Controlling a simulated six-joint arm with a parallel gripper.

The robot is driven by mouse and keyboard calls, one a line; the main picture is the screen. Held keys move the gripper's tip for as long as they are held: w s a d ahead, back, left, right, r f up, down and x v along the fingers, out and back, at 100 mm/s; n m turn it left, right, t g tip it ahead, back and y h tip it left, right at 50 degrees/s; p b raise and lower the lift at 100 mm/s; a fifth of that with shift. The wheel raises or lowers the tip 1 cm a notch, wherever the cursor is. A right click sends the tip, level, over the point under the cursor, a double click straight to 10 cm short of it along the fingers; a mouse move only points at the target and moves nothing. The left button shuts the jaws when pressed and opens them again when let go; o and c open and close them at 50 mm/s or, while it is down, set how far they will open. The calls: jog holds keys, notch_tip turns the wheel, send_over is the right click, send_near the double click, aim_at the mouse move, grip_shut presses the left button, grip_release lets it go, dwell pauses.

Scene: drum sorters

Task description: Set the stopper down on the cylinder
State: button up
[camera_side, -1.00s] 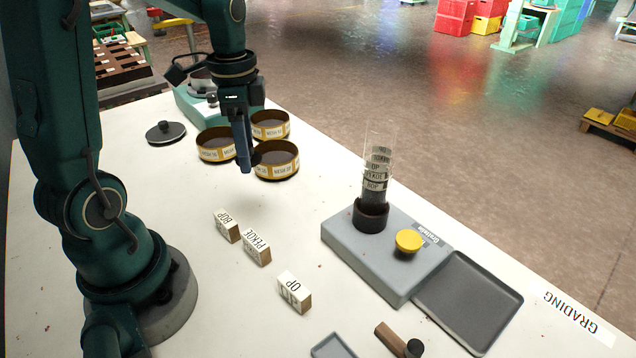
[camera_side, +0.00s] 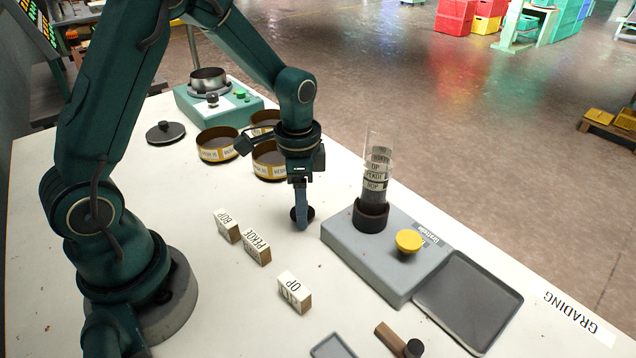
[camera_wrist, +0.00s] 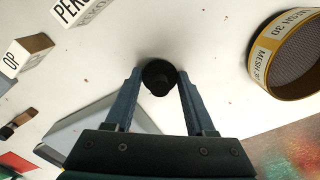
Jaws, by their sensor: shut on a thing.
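My gripper (camera_side: 302,220) is shut on a dark round stopper (camera_wrist: 158,76), which sits between the fingertips in the wrist view. In the side view the stopper (camera_side: 296,214) shows partly behind the fingers, to the left of the grey base. How high it is above the table I cannot tell exactly. The clear cylinder (camera_side: 371,150) stands upright in a dark collar on the grey base (camera_side: 350,252). Its top is open, and bands labelled OP, PEKOE and BOP show along it with dark material inside. The gripper is left of the cylinder and lower than its top.
A yellow knob (camera_side: 409,240) is on the grey base, with a dark tray (camera_side: 468,298) beside it. Labelled blocks (camera_side: 256,248) stand in front. Mesh sieves (camera_side: 216,146) lie behind the gripper, with a dark lid (camera_side: 165,132) to their left.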

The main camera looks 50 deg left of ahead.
jog(key=shift+f, duration=0.15)
jog(key=o, duration=1.3)
notch_tip(320, 180, up, 5)
jog(key=shift+f, duration=0.1)
jog(key=s+d+r+n+t, duration=0.1)
jog(key=s+r+n, duration=0.1)
jog(key=s+r, duration=0.1)
jog(key=s+d+r+n+t, duration=0.1)
jog(key=s+r+n+t, duration=0.1)
jog(key=s+r, duration=0.2)
jog(key=s+d+r+n+t, duration=0.1)
jog(key=s+r+n+t, duration=0.1)
jog(key=s+r, duration=0.1)
jog(key=shift+s+d+r, duration=0.15)
jog(key=shift+s, duration=0.25)
jog(key=shift+s+d+r, duration=0.1)
jog(key=shift+s, duration=0.25)
jog(key=shift+s+n+t, duration=0.2)
jog(key=shift+n+t, duration=0.1)
jog(key=shift+c, duration=0.9)
jog(key=shift+s+d, duration=0.1)
jog(key=shift+s, duration=0.05)
jog(key=c, duration=0.5)
